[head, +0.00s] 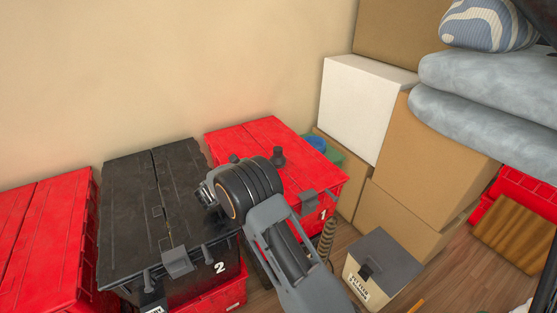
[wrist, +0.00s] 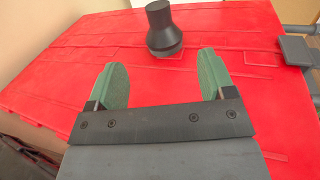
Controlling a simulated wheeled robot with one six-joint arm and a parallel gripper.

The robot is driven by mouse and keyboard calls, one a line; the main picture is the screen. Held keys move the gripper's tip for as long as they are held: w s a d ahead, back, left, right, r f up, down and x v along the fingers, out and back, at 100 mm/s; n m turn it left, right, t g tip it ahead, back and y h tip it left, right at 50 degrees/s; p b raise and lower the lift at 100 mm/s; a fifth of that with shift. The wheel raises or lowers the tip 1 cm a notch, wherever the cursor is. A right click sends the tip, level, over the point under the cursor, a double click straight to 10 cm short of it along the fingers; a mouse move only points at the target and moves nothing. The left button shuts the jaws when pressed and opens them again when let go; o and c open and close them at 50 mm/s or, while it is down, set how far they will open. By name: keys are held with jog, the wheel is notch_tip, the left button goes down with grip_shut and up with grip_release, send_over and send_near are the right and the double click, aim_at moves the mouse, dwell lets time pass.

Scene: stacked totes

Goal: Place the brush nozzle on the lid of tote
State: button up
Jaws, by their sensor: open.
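The brush nozzle (head: 277,157) is a small dark, flared piece standing upright on the red lid of the tote marked 1 (head: 262,131). In the head view my own arm mostly hides the gripper.
A black-lidded tote marked 2 (head: 135,222) stands left of the red one, with another red tote (head: 45,230) further left. Cardboard boxes (head: 432,150) and a white box (head: 362,100) are stacked at right. A small grey-topped box (head: 384,258) sits on the wooden floor.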

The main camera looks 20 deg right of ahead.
aim_at(275, 154)
jog(key=b+x, duration=0.1)
jog(key=x, duration=0.7)
jog(key=shift+w+d+b, duration=0.15)
jog(key=shift+w+b, duration=0.1)
jog(key=shift+b, duration=0.1)
jog(key=shift+b+x, duration=0.95)
jog(key=shift+x, duration=1.7)
jog(key=shift+s, duration=0.15)
jog(key=c, duration=1.1)
